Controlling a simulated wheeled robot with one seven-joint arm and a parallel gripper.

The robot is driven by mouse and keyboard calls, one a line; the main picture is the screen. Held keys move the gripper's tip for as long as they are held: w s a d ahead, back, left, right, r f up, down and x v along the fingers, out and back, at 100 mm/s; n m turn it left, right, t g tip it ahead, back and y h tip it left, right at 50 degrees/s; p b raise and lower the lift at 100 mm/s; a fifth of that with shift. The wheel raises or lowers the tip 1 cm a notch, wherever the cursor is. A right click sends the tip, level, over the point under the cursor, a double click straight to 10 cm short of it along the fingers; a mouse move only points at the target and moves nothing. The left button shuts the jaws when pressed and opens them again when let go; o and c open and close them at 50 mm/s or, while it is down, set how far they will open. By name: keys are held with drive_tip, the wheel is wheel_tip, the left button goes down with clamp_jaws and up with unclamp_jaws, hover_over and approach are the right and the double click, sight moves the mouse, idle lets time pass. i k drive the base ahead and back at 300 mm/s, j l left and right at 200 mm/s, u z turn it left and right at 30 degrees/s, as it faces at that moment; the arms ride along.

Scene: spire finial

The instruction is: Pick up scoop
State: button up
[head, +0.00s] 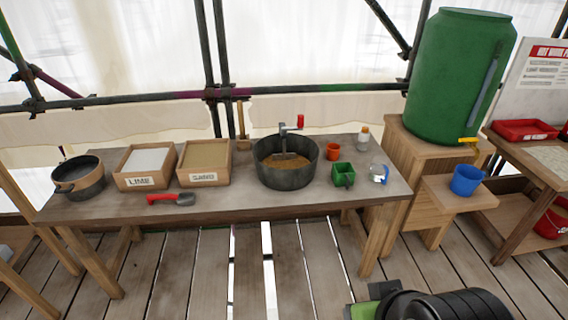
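A small hand tool with a red handle and a dark grey head (172,199) lies flat near the front edge of the wooden table (262,205). It looks like the scoop, though its head is too small to make out clearly. It lies in front of the lime and sand boxes, and nothing touches it. Black and green parts of my arm show at the bottom right, well away from the tool. My gripper's fingers do not show.
Behind the tool stand the lime box (146,166) and sand box (205,162). A dark pan (79,176) is at left, a mixing tub (285,174) at centre. The front table edge is clear.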

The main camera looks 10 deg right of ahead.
sight(186, 198)
drive_tip(key=i+j+u, duration=0.25)
drive_tip(key=i+j, duration=0.8)
drive_tip(key=j, duration=0.45)
drive_tip(key=i+j+u, duration=0.3)
drive_tip(key=i+j, duration=0.85)
drive_tip(key=j, duration=0.1)
